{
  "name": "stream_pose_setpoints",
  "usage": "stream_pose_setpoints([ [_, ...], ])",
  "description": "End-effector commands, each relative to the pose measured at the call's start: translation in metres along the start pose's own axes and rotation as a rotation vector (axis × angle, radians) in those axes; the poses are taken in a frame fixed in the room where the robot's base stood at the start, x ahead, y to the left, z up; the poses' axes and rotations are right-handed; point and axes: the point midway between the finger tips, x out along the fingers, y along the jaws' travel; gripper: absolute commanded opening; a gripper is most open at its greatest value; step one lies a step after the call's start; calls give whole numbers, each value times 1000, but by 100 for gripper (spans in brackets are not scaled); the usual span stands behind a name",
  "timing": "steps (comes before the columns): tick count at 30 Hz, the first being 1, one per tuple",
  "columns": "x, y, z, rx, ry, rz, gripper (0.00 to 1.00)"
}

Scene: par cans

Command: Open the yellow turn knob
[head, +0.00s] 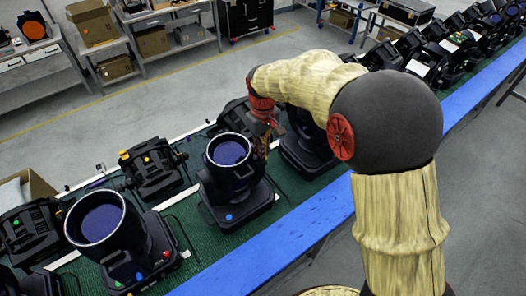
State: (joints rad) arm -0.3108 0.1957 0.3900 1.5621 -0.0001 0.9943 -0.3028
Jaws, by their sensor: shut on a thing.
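A black par can (229,160) with a blue lens stands on the green-topped bench in the middle of the head view. My gripper (262,148) is at the upper right side of this can, reached from the upper right by my arm. It is shut on a small part at the can's side, which looks to be the yellow turn knob; the fingers largely hide it. A small yellow knob (125,154) also shows on another black lamp (152,168) to the left, away from my gripper.
A larger par can (101,222) stands at the lower left. Another dark lamp (306,150) is close right of my gripper, under my arm. Several lamps line the bench towards the upper right. The bench's blue front edge (270,255) is clear. Shelves with cardboard boxes (92,22) stand behind.

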Motion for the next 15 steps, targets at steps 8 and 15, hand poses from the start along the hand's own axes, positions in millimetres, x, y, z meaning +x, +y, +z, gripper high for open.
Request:
stream_pose_setpoints([
  [8, -1, 0, -1, 257, 4, 1, 0],
  [15, -1, 0, -1, 447, 4, 0, 0],
])
